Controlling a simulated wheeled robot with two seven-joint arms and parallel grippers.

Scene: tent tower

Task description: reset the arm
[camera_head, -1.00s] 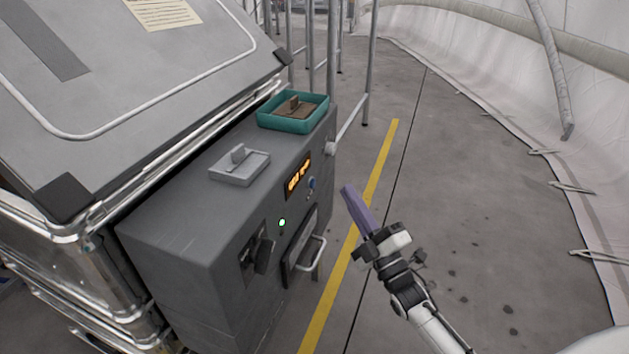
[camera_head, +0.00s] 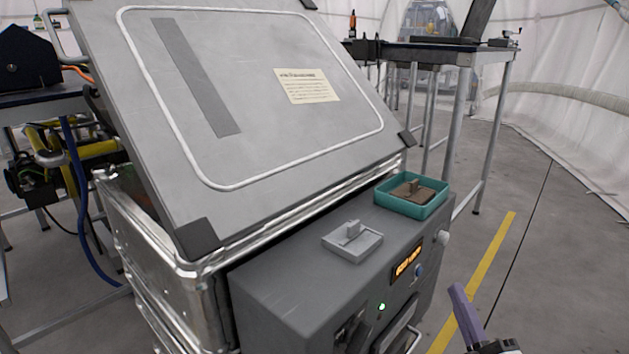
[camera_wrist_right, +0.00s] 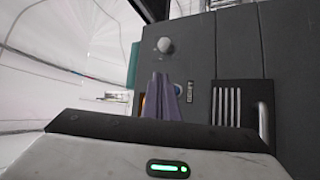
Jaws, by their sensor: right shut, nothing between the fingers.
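My right gripper (camera_head: 466,312) is at the bottom right of the head view, to the right of the grey machine (camera_head: 300,290). Its purple fingers are closed together with nothing between them, and its arm is mostly cut off by the frame edge. In the right wrist view the purple fingers (camera_wrist_right: 161,97) point toward the machine's front panel (camera_wrist_right: 238,55), which shows a round white knob (camera_wrist_right: 166,45) and a slotted vent. I cannot tell whether the fingertips touch the panel. My left gripper is not in view.
A teal tray (camera_head: 441,207) with a brown block and a grey tray (camera_head: 338,250) sit on the machine's top. A large tilted grey lid (camera_head: 270,130) rises behind on a metal case. Tables stand at the back. The floor at right, with a yellow stripe (camera_head: 484,268), is clear.

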